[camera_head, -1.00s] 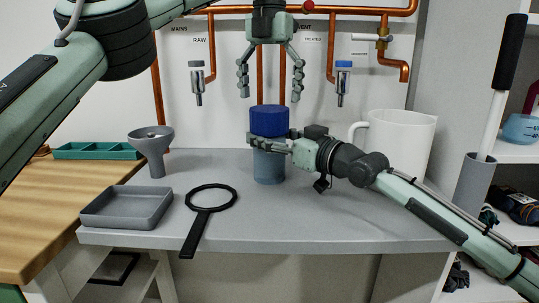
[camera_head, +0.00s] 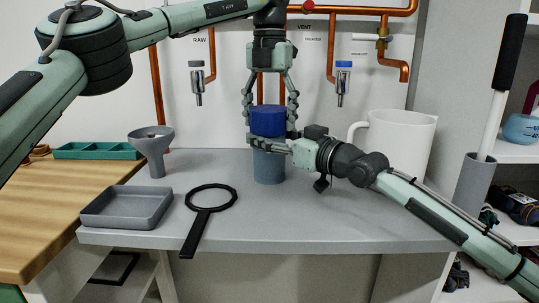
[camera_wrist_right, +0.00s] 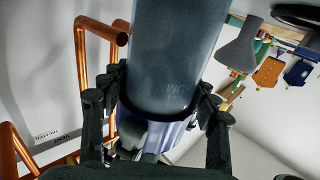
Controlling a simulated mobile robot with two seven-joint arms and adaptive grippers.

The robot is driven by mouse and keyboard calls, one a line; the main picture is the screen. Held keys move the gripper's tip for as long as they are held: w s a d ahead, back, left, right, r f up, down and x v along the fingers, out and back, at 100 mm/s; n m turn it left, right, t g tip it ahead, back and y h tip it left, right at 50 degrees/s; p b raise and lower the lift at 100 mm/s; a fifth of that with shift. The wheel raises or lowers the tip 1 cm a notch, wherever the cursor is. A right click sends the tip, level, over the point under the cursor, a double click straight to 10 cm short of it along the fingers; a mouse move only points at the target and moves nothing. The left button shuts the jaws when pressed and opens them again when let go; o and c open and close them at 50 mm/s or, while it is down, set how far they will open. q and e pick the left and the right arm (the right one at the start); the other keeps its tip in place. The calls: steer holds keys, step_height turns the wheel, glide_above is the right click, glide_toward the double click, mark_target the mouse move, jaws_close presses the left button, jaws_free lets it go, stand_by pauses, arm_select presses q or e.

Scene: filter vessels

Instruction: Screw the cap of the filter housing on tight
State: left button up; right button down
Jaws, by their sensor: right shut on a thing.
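The filter housing stands upright on the grey bench, with a translucent blue-grey body (camera_head: 269,168) and a dark blue cap (camera_head: 268,121) on top. My left gripper (camera_head: 270,132) points straight down from above, its fingers open on either side of the cap. Contact with the cap cannot be told. My right gripper (camera_head: 262,143) comes in from the right and is shut on the body just below the cap. In the right wrist view the body (camera_wrist_right: 175,50) is between the right gripper's fingers (camera_wrist_right: 160,100), with the blue cap (camera_wrist_right: 168,134) partly hidden below it.
A black ring wrench (camera_head: 203,218), a grey tray (camera_head: 127,207) and a grey funnel (camera_head: 151,148) are on the bench at left. A white jug (camera_head: 402,145) stands behind my right arm. Copper pipes (camera_head: 408,45) and taps line the wall behind.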

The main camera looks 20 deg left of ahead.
arm_select(q)
steer(key=c, duration=0.5)
steer(key=o, duration=1.4)
step_height(320, 180, up, 8)
steer(key=shift+f, duration=0.25)
arm_select(e)
steer(key=shift+c, duration=1.7)
jaws_free()
